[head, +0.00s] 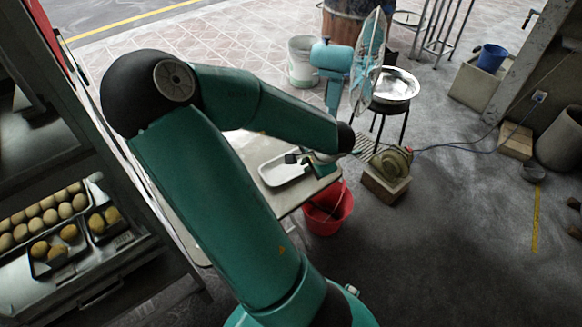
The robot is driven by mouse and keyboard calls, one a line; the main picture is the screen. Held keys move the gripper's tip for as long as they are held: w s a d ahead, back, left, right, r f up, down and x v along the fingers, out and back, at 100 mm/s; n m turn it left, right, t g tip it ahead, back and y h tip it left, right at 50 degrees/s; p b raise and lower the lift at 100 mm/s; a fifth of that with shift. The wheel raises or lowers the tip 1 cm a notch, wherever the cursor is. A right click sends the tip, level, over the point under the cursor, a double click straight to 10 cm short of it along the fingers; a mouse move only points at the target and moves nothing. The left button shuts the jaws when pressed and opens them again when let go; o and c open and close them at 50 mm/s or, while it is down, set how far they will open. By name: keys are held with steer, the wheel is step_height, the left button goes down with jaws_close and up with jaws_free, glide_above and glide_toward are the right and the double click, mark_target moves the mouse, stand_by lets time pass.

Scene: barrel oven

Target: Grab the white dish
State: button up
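The white dish (285,170) is a shallow, rounded rectangular tray. It lies on the pale tabletop (258,147), close to the table's right end. A small dark and green thing shows over the dish's right part; I cannot tell whether it is part of my gripper or lies in the dish. My green arm reaches over the table from the bottom of the view. My gripper (322,157) is at the arm's far end, close to the dish's right side. It is small and partly hidden by the wrist, so its fingers and any contact with the dish are unclear.
A red bucket (329,211) stands on the floor by the table's end. A small machine (391,160) on a block is right of it. A fan (368,62) and metal bowl (395,86) stand behind. Trays of buns (45,218) fill the left rack.

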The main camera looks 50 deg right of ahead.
mark_target(293, 177)
steer(key=x, duration=1.3)
steer(key=shift+w+a+f, duration=0.1)
steer(key=shift+f, duration=0.15)
jaws_close()
steer(key=shift+r, duration=0.1)
